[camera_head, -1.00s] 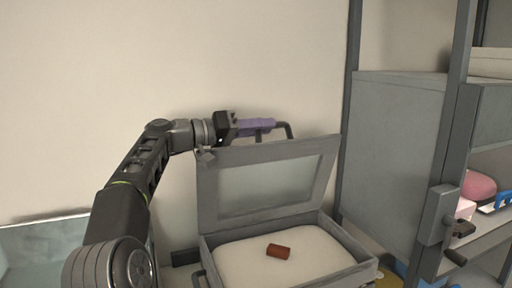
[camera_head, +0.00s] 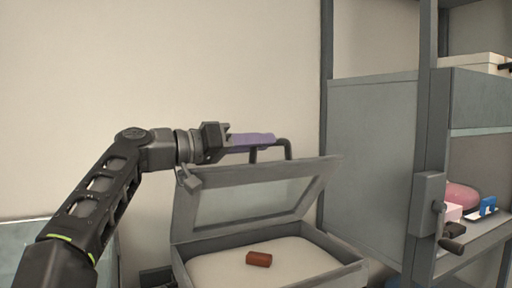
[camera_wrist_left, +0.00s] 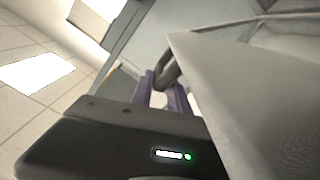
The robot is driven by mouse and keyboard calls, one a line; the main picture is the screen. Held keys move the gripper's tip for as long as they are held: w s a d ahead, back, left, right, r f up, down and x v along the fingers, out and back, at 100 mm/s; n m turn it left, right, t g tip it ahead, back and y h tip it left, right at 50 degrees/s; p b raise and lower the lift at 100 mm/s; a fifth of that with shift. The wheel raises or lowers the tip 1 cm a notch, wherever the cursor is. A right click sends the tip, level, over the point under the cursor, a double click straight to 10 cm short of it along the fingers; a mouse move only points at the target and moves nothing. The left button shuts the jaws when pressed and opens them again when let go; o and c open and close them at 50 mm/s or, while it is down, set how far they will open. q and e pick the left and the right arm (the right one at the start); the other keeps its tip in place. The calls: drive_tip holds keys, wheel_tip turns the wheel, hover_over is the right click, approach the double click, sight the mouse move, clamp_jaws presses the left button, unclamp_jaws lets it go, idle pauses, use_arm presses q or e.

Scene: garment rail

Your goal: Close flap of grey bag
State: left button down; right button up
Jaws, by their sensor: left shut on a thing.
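The grey bag (camera_head: 353,273) is a box-like case with a pale inside, low in the middle of the head view. Its flap (camera_head: 188,211), a grey frame with a clear panel, stands up steeply at the back, tilted. A dark bar handle (camera_head: 289,149) rises from the flap's top edge. My left gripper (camera_head: 270,141), with purple fingers, is shut on this handle. The left wrist view shows the dark handle (camera_wrist_left: 166,72) at the purple fingers (camera_wrist_left: 176,98). A red-brown block (camera_head: 259,259) lies inside the bag. My right gripper is not in view.
A grey cabinet (camera_head: 370,150) stands close to the right of the bag, with a crank (camera_head: 452,243) on its post. Its shelf holds a pink item (camera_head: 461,195) and a blue one (camera_head: 487,206). A plain wall (camera_head: 120,90) is behind.

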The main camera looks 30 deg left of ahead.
use_arm(q)
drive_tip(key=c, duration=1.4)
unclamp_jaws()
drive_tip(key=shift+o, duration=0.2)
drive_tip(key=shift+s, duration=0.1)
drive_tip(key=shift+b+v, duration=0.5)
drive_tip(key=shift+v, duration=3.35)
drive_tip(key=shift+s+a, duration=0.1)
drive_tip(key=shift+a, duration=0.05)
